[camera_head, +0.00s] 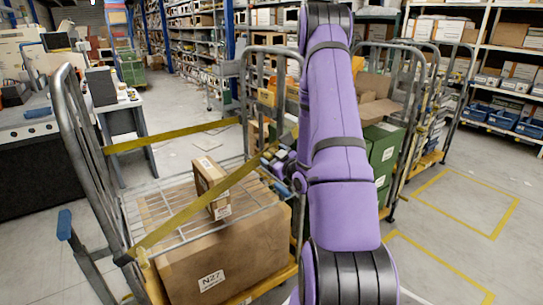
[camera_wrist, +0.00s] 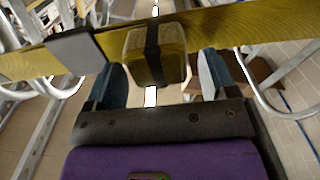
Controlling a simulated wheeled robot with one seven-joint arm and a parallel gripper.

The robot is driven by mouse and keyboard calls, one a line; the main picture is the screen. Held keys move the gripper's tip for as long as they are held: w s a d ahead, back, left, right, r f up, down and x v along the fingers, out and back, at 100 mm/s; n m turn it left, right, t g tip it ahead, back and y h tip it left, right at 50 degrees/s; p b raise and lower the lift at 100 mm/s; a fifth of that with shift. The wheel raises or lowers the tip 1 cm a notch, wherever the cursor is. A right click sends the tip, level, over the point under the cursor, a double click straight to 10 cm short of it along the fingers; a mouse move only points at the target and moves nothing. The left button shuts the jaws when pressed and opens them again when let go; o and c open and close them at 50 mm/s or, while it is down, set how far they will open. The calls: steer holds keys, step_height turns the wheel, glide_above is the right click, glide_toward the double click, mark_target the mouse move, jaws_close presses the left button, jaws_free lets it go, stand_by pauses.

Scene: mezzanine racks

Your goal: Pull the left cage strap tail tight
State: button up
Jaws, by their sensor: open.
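The left cage (camera_head: 75,130) is a grey roll cage with two yellow straps. The front strap (camera_head: 190,212) runs diagonally up from the lower left to my gripper (camera_head: 282,165), which my arm partly hides. In the wrist view the strap (camera_wrist: 250,28) crosses the top, with a grey buckle (camera_wrist: 77,50) on it at left. A yellow folded piece with a dark band, apparently the strap tail (camera_wrist: 172,62), lies between the two blue-grey fingers of my gripper (camera_wrist: 159,66). The fingers are apart, with gaps beside the piece. Contact cannot be told.
A large carton (camera_head: 235,255) sits low in the cage, under a wire shelf (camera_head: 165,225) carrying a small carton (camera_head: 208,180). The rear strap (camera_head: 170,136) spans behind. Another cage with green boxes (camera_head: 384,150) stands at right. Floor is free at far right.

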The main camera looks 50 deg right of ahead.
steer(key=shift+x, duration=0.8)
steer(key=shift+c, duration=0.3)
